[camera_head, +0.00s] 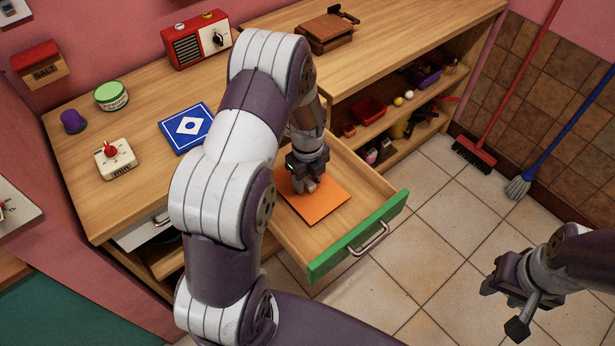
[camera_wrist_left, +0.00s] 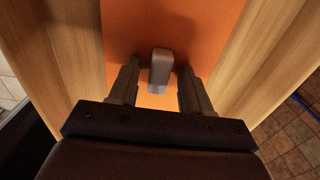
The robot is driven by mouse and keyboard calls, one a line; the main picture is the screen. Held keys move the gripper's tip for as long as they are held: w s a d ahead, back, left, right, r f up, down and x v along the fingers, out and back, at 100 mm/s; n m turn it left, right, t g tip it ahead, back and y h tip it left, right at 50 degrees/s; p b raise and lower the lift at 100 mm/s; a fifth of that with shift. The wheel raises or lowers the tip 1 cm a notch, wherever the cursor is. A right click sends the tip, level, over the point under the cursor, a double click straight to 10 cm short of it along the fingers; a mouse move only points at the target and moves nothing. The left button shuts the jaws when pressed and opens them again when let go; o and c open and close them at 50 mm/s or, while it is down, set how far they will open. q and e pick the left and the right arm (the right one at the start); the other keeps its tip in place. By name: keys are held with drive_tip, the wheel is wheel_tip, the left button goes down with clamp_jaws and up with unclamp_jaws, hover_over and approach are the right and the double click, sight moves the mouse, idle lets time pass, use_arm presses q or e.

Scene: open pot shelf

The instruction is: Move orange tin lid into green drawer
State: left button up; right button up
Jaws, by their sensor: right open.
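The orange tin lid (camera_head: 322,204) lies flat inside the open green-fronted drawer (camera_head: 352,238). In the left wrist view the lid (camera_wrist_left: 215,35) fills the middle, with a grey handle (camera_wrist_left: 160,72) standing up from it. My left gripper (camera_head: 306,186) is low over the lid. In the left wrist view its two fingers (camera_wrist_left: 160,85) are on either side of the handle, with a gap showing at each side, so it is open. My right gripper (camera_head: 512,297) is open and empty above the tiled floor at the lower right.
The counter holds a blue board (camera_head: 188,128), a kitchen timer (camera_head: 116,158), a green tin (camera_head: 111,96) and a red radio (camera_head: 197,40). An open shelf (camera_head: 385,120) with several small items is behind the drawer. Brooms (camera_head: 474,150) lean on the tiled wall. The floor right of the drawer is clear.

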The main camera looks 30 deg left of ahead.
sight(307, 181)
use_arm(q)
wheel_tip(307, 181, up, 12)
drive_tip(key=s+d+r+n, duration=0.1)
drive_tip(key=s+d+n, duration=0.3)
drive_tip(key=n, duration=0.7)
drive_tip(key=s+d+r+n+t, duration=0.1)
drive_tip(key=s+d+n, duration=0.3)
drive_tip(key=s+n, duration=0.5)
drive_tip(key=shift+s+r+n+p, duration=0.3)
drive_tip(key=shift+r+n+p, duration=0.15)
drive_tip(key=shift+n, duration=0.65)
